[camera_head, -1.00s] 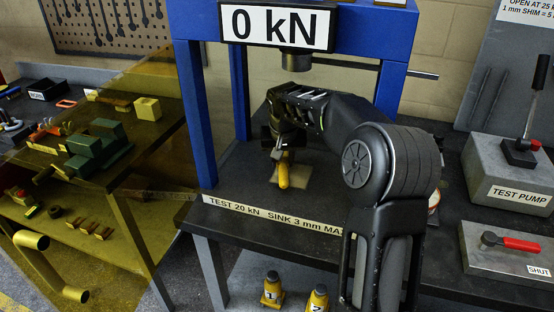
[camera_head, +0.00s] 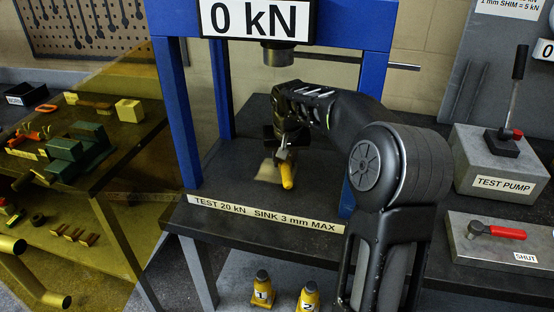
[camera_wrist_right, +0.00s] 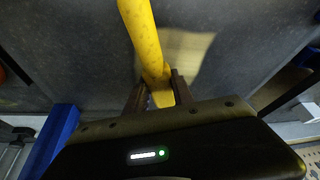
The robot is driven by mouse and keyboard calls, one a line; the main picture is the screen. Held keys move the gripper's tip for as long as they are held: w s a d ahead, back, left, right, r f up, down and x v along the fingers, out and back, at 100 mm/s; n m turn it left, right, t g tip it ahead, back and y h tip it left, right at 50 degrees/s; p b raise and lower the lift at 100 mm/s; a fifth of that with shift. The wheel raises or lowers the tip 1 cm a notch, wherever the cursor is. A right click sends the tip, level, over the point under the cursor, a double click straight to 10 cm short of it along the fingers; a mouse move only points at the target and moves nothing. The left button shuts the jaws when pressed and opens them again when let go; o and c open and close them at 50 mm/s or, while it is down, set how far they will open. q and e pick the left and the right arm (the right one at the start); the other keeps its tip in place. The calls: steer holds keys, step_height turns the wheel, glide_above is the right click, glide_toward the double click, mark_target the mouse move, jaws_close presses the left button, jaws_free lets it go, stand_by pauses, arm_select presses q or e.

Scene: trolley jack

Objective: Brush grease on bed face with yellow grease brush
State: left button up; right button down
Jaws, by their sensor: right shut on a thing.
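My right gripper (camera_head: 283,150) is shut on the yellow grease brush (camera_head: 287,176), under the press frame. In the right wrist view the brush's yellow handle (camera_wrist_right: 145,40) passes between the two fingers (camera_wrist_right: 157,92). The brush's bristle end is hidden by the gripper. A pale square patch (camera_head: 268,172) lies on the dark press bed, just left of the brush in the head view. It also shows in the right wrist view (camera_wrist_right: 190,50). I cannot tell whether the brush touches it. My left gripper is not in view.
The blue press posts (camera_head: 176,110) flank the bed, with the ram (camera_head: 278,55) above. A test pump (camera_head: 500,165) and a red-handled valve block (camera_head: 500,240) stand right. A side table (camera_head: 90,175) with green blocks (camera_head: 75,150) is left.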

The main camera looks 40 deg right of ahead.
steer(key=shift+s+d, duration=0.15)
steer(key=shift+s, duration=0.1)
steer(key=shift+s+d+f, duration=0.1)
steer(key=shift+s+d+b, duration=0.15)
steer(key=shift+s+d, duration=0.35)
steer(key=shift+s, duration=0.2)
steer(key=shift+s+d+b, duration=0.15)
steer(key=shift+s+d, duration=0.3)
steer(key=shift+s, duration=0.2)
steer(key=shift+r, duration=0.3)
step_height(320, 180, up, 6)
steer(key=p, duration=0.4)
steer(key=shift+f+p, duration=0.1)
steer(key=shift+p, duration=0.25)
